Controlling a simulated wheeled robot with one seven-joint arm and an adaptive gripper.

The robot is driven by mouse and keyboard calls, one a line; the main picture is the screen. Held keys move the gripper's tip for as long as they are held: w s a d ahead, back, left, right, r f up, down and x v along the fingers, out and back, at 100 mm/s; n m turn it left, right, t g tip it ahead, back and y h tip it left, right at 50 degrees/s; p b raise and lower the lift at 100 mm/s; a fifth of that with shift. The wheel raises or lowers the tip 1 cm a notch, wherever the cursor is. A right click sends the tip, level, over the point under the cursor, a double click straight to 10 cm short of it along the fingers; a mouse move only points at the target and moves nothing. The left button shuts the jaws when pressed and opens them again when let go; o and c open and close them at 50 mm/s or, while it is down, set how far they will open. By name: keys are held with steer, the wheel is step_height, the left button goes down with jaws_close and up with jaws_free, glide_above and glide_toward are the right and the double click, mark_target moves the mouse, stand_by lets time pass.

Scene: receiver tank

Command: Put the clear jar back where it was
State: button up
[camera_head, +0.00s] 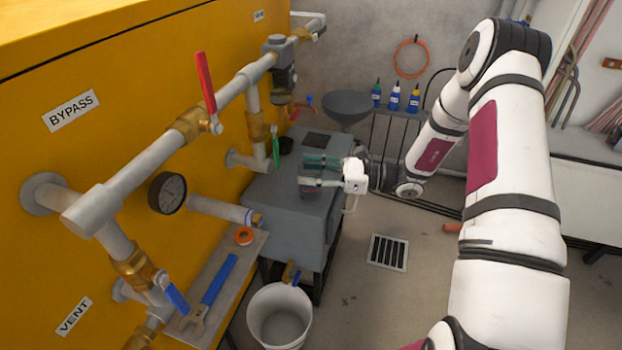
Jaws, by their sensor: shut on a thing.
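My gripper (312,171) reaches in from the right over the grey box-shaped tank (288,210), fingers pointing left. It is shut on a small, see-through thing that I take to be the clear jar (312,181). The jar is small in this view and mostly hidden by the fingers. I cannot tell whether its base touches the tank's top or hangs just above it.
A white bucket (280,316) stands below. Pipes with a red lever (205,82) run along the left.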

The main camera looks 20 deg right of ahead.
steer(key=shift+a+f, duration=0.1)
steer(key=shift+f, duration=0.55)
steer(key=o, duration=1.4)
steer(key=shift+f, duration=0.15)
